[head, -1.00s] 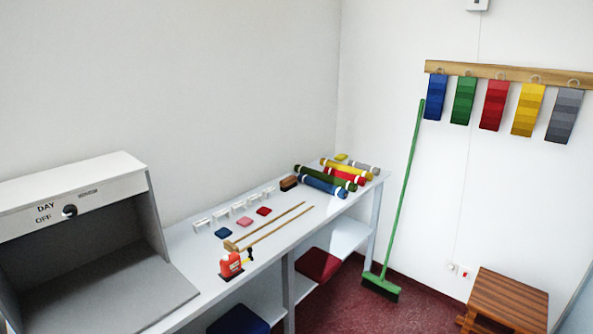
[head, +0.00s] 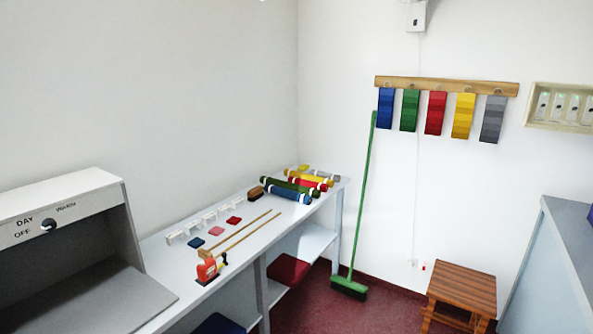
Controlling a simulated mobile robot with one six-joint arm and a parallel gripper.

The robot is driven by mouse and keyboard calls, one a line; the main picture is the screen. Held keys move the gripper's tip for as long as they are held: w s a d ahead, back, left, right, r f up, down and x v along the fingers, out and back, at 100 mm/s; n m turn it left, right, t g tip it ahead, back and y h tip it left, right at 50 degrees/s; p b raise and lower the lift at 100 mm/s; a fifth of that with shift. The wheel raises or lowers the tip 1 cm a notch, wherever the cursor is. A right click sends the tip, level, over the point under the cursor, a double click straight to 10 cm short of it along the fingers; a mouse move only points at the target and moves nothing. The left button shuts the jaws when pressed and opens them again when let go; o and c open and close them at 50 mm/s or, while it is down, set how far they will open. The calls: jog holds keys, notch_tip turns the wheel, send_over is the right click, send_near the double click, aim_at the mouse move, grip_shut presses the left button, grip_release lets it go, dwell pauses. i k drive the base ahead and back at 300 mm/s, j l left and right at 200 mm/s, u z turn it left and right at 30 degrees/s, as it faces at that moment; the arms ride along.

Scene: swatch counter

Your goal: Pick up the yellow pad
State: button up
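The small yellow pad (head: 303,167) lies at the far end of the long grey counter (head: 165,262), by the back wall. It is just behind the coloured fabric rolls, close to the yellow roll (head: 296,176), and looks small from here. I cannot tell whether it touches the roll. A blue pad (head: 195,243), a pink pad (head: 216,230) and a red pad (head: 233,221) lie nearer on the counter. My gripper is not in view.
A light booth (head: 65,210) stands on the counter's near end. A green broom (head: 361,200), a wooden stool (head: 462,288) and a right-hand counter (head: 550,262) flank the open red floor.

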aim_at(303, 167)
jog(key=i+l+z, duration=0.15)
jog(key=i, duration=0.2)
jog(key=i+l+z, duration=0.1)
jog(key=i+l, duration=0.15)
jog(key=i, duration=1.25)
jog(key=i+l+z, duration=0.1)
jog(key=i, duration=1.4)
jog(key=i+l+u, duration=0.1)
jog(key=i+u, duration=0.25)
jog(key=i+l+u, duration=0.35)
jog(key=i, duration=0.15)
jog(key=i+l+u, duration=0.35)
jog(key=i+j, duration=0.05)
jog(key=j, duration=0.05)
